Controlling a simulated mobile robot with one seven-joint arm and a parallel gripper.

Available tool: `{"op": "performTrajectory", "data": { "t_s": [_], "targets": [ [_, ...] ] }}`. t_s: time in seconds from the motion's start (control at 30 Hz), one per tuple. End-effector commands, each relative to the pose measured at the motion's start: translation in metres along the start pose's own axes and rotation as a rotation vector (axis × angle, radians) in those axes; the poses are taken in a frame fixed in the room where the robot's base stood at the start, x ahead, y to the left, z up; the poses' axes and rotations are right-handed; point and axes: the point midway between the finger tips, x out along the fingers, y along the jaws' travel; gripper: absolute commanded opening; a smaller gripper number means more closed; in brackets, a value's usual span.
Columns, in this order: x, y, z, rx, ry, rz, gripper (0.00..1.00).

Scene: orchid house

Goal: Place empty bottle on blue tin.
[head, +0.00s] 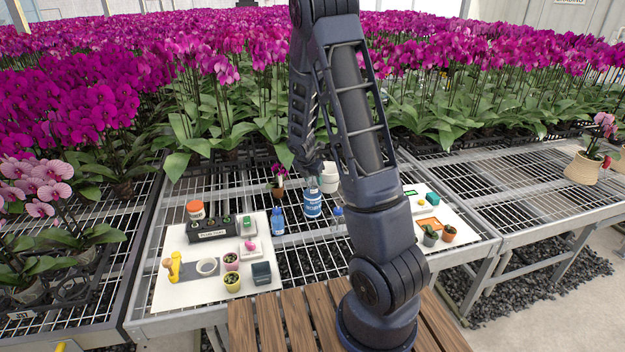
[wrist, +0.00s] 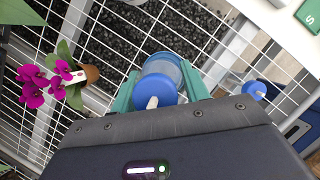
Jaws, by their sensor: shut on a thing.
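My gripper (wrist: 160,82) is shut on a bottle (wrist: 150,92) with a round blue cap, a pale spout and a clear bluish body between the teal fingers. In the head view the bottle (head: 312,205) is upright below my gripper (head: 312,182), with a blue and white label. I cannot tell whether it touches the bench grid. A smaller blue bottle (head: 277,221) stands to its left. Another blue-capped thing (head: 338,212) is partly hidden by my arm. A dark blue-grey square container (head: 261,273) on the left board may be the blue tin; I cannot tell surely.
The left white board (head: 190,295) holds several pots, a dark rack (head: 212,232) and an orange-lidded jar (head: 195,209). A small potted orchid (head: 278,184) and a white pot (head: 329,178) stand behind. The right board (head: 462,236) carries small plants. Orchids crowd the back.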

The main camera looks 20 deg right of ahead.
Motion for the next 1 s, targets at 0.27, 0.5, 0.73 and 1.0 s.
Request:
{"op": "performTrajectory", "data": {
  "t_s": [0.27, 0.5, 0.73, 1.0],
  "targets": [
    [0.001, 0.000, 0.000, 0.000, 0.000, 0.001, 0.24],
    [0.003, 0.000, -0.001, 0.000, 0.000, 0.001, 0.67],
    [0.003, 0.000, -0.001, 0.000, 0.000, 0.001, 0.67],
    [-0.011, 0.001, 0.001, 0.001, -0.001, 0.004, 0.67]
  ]
}}
